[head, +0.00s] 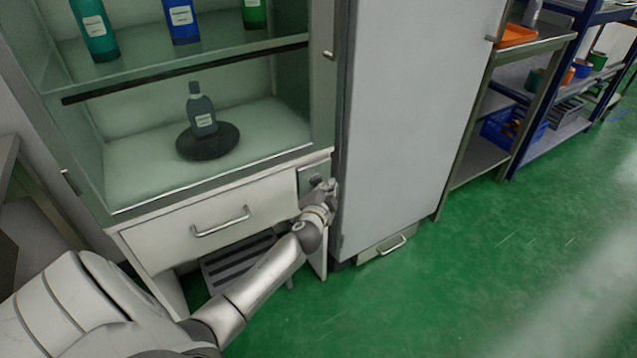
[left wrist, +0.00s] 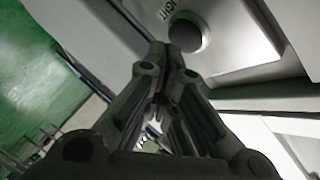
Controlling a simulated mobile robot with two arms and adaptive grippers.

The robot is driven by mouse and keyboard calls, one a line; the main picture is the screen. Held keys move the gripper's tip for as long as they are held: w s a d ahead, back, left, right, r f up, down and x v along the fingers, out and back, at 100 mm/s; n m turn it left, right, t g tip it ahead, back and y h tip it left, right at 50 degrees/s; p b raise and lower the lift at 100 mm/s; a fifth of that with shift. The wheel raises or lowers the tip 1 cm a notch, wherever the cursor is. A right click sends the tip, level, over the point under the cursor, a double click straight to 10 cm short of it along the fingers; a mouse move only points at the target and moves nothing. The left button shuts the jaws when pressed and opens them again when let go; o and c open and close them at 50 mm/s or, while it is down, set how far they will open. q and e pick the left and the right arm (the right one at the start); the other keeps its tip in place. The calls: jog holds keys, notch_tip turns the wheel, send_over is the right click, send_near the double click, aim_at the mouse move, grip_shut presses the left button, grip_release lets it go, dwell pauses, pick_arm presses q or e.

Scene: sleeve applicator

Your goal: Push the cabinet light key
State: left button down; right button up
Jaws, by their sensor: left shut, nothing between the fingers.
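The light key is a round dark grey button (left wrist: 186,32) on a pale panel, with the printed word LIGHT beside it in the left wrist view. In the head view the panel (head: 307,174) is at the cabinet's front right, right of the drawer. My left gripper (head: 331,184) is in front of the panel, with its arm reaching in from the lower left. In the left wrist view its closed fingertips (left wrist: 164,50) are beside the key's lower left edge, with nothing between them. I cannot tell whether they touch the key. My right gripper is out of view.
The glass-fronted cabinet holds a dark bottle (head: 201,112) on a round black stand (head: 219,143), with several bottles above. A drawer handle (head: 221,222) sticks out left of the panel. A tall grey door (head: 413,110) stands close on the right. Green floor (head: 480,275) is open beyond.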

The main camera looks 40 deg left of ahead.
pick_arm(q)
jog(key=shift+w+a, duration=0.15)
jog(key=shift+a, duration=0.3)
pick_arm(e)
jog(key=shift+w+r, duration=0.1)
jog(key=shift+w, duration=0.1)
pick_arm(q)
jog(key=shift+d, duration=0.15)
dwell(0.4)
jog(key=s+d, duration=0.3)
jog(key=d, duration=0.4)
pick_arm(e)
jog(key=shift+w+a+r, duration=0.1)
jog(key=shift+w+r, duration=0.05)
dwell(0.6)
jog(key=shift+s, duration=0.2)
